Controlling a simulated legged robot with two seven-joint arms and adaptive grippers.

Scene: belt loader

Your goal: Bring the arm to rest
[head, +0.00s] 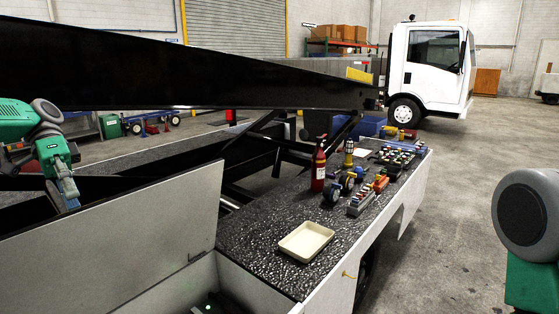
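My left arm comes in at the left edge, green and grey. Its gripper (66,193) points down near the top edge of the raised white panel (130,240). I cannot tell whether it touches the panel, or whether its fingers are open or shut. On the right, a grey round joint and green link of my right arm show at the picture's edge. My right gripper is out of view.
The dark speckled deck (260,235) carries a cream tray (306,241), a red extinguisher (319,167) and several small parts. An open compartment lies below the panel. A white truck (432,70) stands behind; floor at right is clear.

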